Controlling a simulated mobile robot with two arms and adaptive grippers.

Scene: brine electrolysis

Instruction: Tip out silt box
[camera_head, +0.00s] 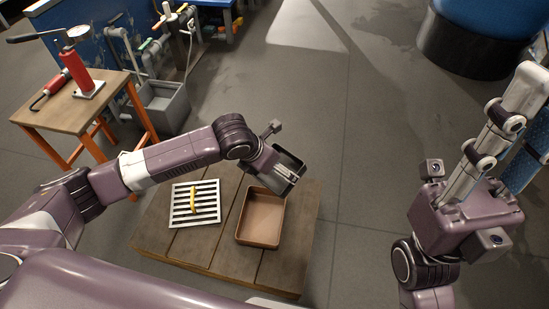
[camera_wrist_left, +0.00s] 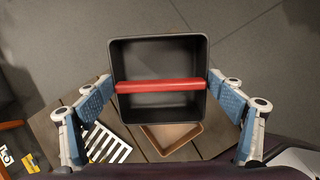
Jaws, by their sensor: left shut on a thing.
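The silt box is a dark square box (camera_head: 291,160) with a red bar (camera_wrist_left: 160,87) across its open top.
A pale slotted grate (camera_head: 210,212) with a yellow handle (camera_head: 194,201) lies on the wooden table (camera_head: 160,240), left of the tray. A smaller orange-legged table (camera_head: 58,117) with a red pump stands far left, beside a grey bin (camera_head: 165,110).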

